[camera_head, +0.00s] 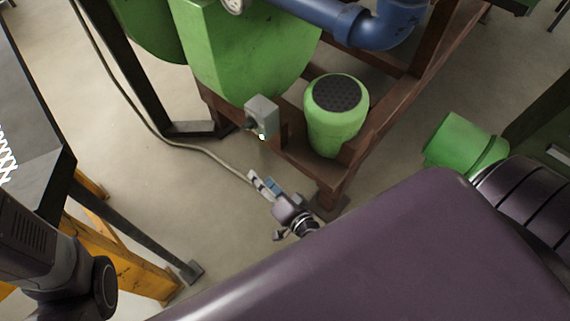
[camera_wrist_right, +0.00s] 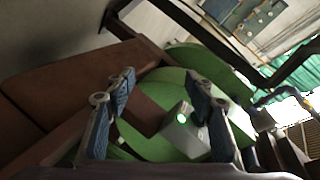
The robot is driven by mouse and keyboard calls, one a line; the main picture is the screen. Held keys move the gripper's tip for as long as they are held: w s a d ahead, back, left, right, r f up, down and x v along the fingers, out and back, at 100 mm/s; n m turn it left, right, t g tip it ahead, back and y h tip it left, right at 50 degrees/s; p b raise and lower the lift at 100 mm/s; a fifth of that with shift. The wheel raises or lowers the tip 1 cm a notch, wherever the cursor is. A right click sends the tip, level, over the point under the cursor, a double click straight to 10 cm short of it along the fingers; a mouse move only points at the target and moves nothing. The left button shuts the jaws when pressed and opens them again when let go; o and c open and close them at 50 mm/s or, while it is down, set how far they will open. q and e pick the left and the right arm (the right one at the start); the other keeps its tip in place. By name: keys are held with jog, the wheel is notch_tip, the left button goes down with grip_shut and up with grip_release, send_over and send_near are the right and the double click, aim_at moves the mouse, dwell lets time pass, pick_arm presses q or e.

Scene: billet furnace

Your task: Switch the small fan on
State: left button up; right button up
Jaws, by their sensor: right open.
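The small fan is likely the green rounded housing (camera_head: 337,128) with a dark perforated top, standing on a rusty brown frame in the head view. A small grey switch box (camera_head: 261,112) is mounted on the frame beside it, with a small bright spot at its lower front. In the right wrist view the box (camera_wrist_right: 194,134) shows a lit green round button (camera_wrist_right: 182,118). My right gripper (camera_head: 264,186) is open and empty, below the box in the head view and apart from it. In the wrist view its fingers (camera_wrist_right: 162,88) spread either side, the box nearer the right finger. My left gripper is out of view.
A large green housing (camera_head: 245,55) and blue pipe (camera_head: 335,18) stand behind the box. The brown frame (camera_head: 310,172) edges the fan. A cable (camera_head: 150,128) crosses the floor. A yellow stand (camera_head: 135,270) is at lower left.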

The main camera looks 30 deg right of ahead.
jog(key=s+d+f+n+g+p, duration=0.1)
jog(key=s+f+n+g+p, duration=0.4)
jog(key=s+f, duration=0.5)
jog(key=shift+s+f+n, duration=0.4)
jog(key=shift+f, duration=0.85)
jog(key=shift+d, duration=0.1)
